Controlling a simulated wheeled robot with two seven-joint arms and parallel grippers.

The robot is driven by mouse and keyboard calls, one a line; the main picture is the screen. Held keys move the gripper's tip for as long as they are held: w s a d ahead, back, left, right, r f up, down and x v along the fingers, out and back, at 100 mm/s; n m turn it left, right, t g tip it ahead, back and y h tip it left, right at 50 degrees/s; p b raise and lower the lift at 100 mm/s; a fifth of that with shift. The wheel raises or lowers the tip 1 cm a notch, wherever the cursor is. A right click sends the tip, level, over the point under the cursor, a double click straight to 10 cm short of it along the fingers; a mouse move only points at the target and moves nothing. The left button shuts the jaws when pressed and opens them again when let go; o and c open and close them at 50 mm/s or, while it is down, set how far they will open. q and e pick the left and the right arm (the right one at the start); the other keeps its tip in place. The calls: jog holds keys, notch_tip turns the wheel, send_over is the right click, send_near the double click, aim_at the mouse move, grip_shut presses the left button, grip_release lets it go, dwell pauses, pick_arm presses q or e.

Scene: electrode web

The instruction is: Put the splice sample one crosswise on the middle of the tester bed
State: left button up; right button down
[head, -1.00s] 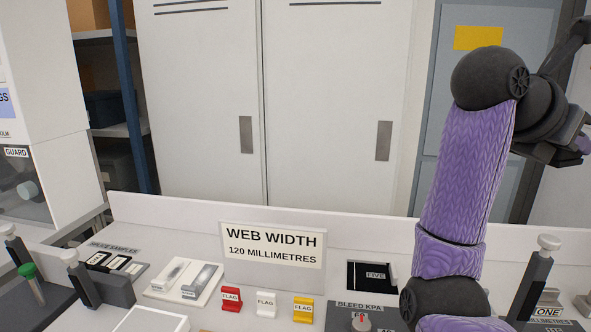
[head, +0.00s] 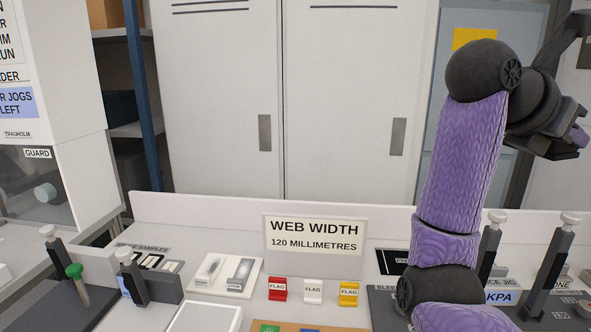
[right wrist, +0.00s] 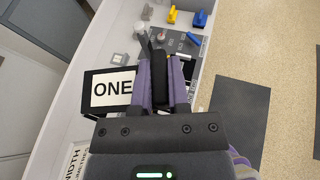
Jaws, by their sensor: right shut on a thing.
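Splice sample one (right wrist: 110,88) is a black piece with a white label reading ONE. In the right wrist view it sticks out to the left of my right gripper (right wrist: 160,75), whose purple fingers are shut on it. In the head view my right gripper (head: 570,148) is raised at the upper right, high above the bench; the sample cannot be made out there. My left gripper is not in view. No label marks the tester bed in either view, so I cannot tell which fixture it is.
The splice samples rack (head: 150,262) is at the left of the bench. A dark fixture (head: 152,288) with a white-knobbed post stands there. Red, white and yellow flags (head: 314,290) lie before the web width sign (head: 315,238). More knobbed posts (head: 490,245) stand at the right.

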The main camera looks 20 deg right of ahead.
jog(key=s+d+r+m+g+y, duration=0.1)
jog(key=s+d+r+m+g, duration=0.1)
jog(key=s, duration=0.4)
jog(key=s+d+r+m+g+y, duration=0.1)
jog(key=s+d+r+m+g, duration=0.15)
jog(key=s, duration=0.35)
jog(key=s+d+r+m+g+y, duration=0.1)
jog(key=s+m+g, duration=0.15)
jog(key=s, duration=0.45)
jog(key=a+m+g+y, duration=0.4)
jog(key=a+m+y, duration=0.9)
jog(key=a, duration=0.6)
jog(key=w+a+f+m+t+y, duration=0.9)
jog(key=w+a+f+m+y, duration=0.15)
jog(key=w+a, duration=0.35)
jog(key=w+d+f+m+t+h, duration=0.1)
jog(key=w+f+m+t, duration=0.45)
jog(key=f, duration=0.55)
jog(key=w+d+f+m+t+h, duration=0.15)
jog(key=w+f+m+t, duration=0.4)
jog(key=f, duration=0.55)
jog(key=a+t, duration=0.1)
jog(key=a, duration=0.5)
jog(key=shift+s, duration=0.45)
jog(key=shift+f, duration=0.15)
